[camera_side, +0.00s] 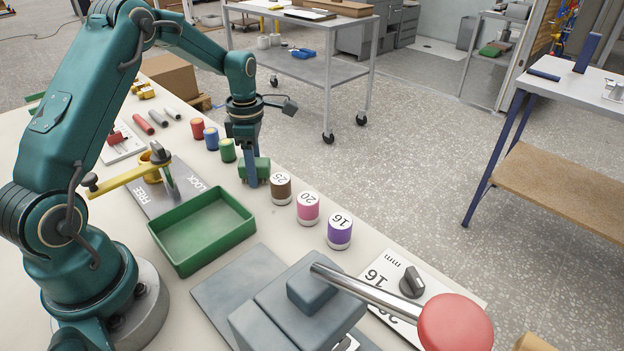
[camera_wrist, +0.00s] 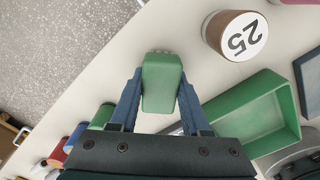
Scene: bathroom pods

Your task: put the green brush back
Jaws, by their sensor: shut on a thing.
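My gripper (camera_side: 251,168) points down over the far edge of the pale bench, beyond the green tray. It is shut on the green brush (camera_side: 262,168), a blocky green piece. In the wrist view the brush (camera_wrist: 162,80) sits between the two blue fingers of my gripper (camera_wrist: 158,98), its long side along them. I cannot tell whether its lower side touches the bench. The green tray (camera_side: 219,250) is empty; it also shows in the wrist view (camera_wrist: 289,108) to the right of the brush.
A brown canister marked 25 (camera_side: 281,190) stands close right of my gripper, then pink (camera_side: 308,211) and purple (camera_side: 340,234) ones. Green (camera_side: 228,151), blue (camera_side: 211,139) and red (camera_side: 197,129) cylinders stand left. A red-knobbed lever press (camera_side: 300,306) is in front. The floor lies beyond the edge.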

